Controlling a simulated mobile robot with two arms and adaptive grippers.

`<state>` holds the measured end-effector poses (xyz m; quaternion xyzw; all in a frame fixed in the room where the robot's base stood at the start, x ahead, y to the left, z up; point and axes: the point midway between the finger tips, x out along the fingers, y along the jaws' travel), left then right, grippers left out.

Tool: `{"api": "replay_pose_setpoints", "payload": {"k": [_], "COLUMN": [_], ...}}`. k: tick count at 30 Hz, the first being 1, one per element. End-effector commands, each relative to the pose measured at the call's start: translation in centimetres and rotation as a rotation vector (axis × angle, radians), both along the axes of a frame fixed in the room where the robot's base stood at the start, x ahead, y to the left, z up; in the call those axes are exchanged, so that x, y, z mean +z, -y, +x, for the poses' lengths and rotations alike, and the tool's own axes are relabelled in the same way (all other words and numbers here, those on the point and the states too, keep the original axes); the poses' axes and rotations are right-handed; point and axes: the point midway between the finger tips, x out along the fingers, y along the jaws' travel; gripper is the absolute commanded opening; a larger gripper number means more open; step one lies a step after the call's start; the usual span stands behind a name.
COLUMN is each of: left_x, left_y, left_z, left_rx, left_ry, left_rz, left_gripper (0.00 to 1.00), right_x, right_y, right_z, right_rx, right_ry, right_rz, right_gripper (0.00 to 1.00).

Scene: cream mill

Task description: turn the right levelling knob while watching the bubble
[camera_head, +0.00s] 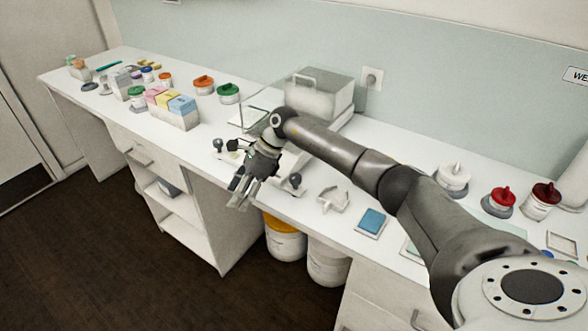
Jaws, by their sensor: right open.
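A white-grey benchtop device (318,92), which looks like a balance with a clear shield, stands against the wall on the white bench. A dark knob (218,146) shows at its left front and another dark knob (295,181), the right one, at its right front. My right gripper (240,198) is open and empty, fingers pointing down past the bench's front edge. It is left of the right knob and apart from it. My right forearm and wrist hide much of the device's front. I cannot make out the bubble. My left gripper is out of view.
A pale bracket-like piece (333,199) and a blue pad (371,222) lie right of the knob. Lidded jars, such as a red-lidded one (501,199), stand further right. Coloured boxes (172,107) and several tubs stand left. An orange-lidded bucket (284,238) is below.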

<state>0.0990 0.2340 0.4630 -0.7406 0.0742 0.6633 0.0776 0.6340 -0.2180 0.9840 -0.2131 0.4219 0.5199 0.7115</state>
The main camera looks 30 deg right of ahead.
Motion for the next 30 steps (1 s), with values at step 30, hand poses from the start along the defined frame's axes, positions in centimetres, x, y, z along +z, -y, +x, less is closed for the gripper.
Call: {"api": "replay_pose_setpoints", "payload": {"k": [30], "left_x": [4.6], "left_y": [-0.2], "left_z": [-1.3], "left_rx": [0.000], "left_ry": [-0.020], "left_rz": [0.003], "left_gripper": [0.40], "right_x": [2.1], "right_y": [16.3], "right_z": [-1.8], "right_rx": [0.219], "right_ry": [-0.047], "right_rz": [-0.605], "right_gripper": [0.52]}}
